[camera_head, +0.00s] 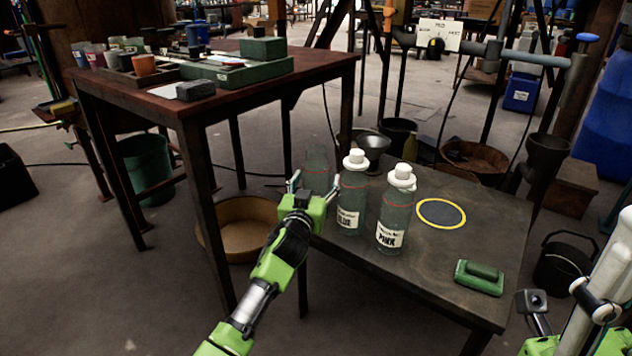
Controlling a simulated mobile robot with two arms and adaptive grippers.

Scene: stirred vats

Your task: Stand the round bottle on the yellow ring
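Three greenish clear bottles stand in a row on the dark low table (440,280). The leftmost bottle (316,165) shows no white cap; its lower part is hidden by my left gripper. The middle bottle (352,195), labelled BLUE, and the right bottle (394,215), labelled PINK, have white caps. I cannot tell which one is meant by round. The yellow ring (441,227) lies flat right of the PINK bottle, with a bare dark middle. My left gripper (314,184) is open, its fingers spread at the leftmost bottle. My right gripper (562,302) is partly seen at the lower right.
A green block with a handle (479,277) lies at the table's front right. A taller table (330,62) with cups and trays stands at the left. A brown basin (243,228) is on the floor between them. A black bucket (560,268) stands right of the low table.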

